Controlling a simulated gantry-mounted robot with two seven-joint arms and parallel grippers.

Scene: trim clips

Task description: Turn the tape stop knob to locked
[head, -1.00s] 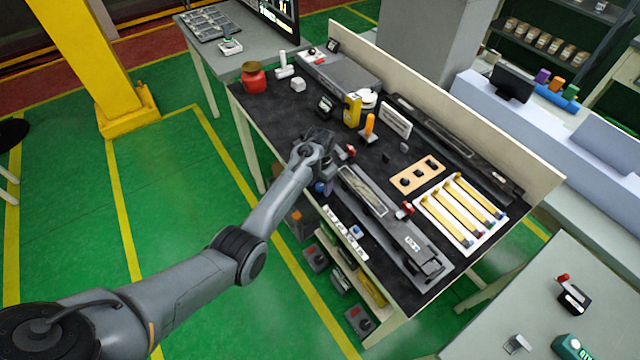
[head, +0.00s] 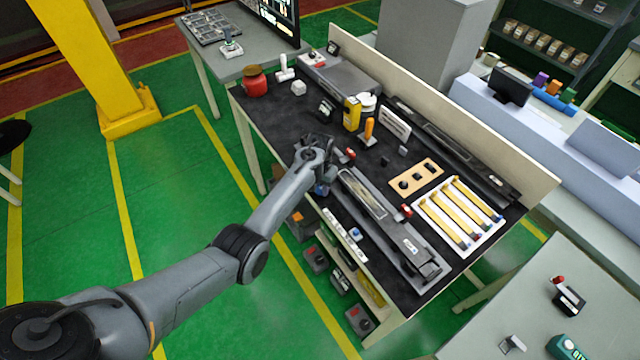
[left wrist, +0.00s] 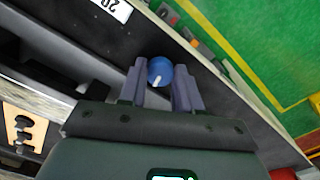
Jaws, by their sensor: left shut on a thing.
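The tape stop knob is round and blue with a white pointer mark; in the left wrist view the knob (left wrist: 160,69) sits between the two fingers. The white mark lies toward the palm side, slightly left of the knob's middle. My left gripper (left wrist: 159,76) is shut on the knob. In the head view my left gripper (head: 321,181) is at the near edge of the dark workbench, and the knob (head: 321,189) shows there as a small, partly hidden blue patch. Any lettering around the knob cannot be read. My right gripper is not in view.
A long grey trim part (head: 394,232) lies along the bench to the right. A white tray (head: 481,241) of yellow strips and a tan board (head: 430,168) lie beyond it. A red jar (head: 255,82) stands at the far left. Green floor (head: 190,200) is open before the bench.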

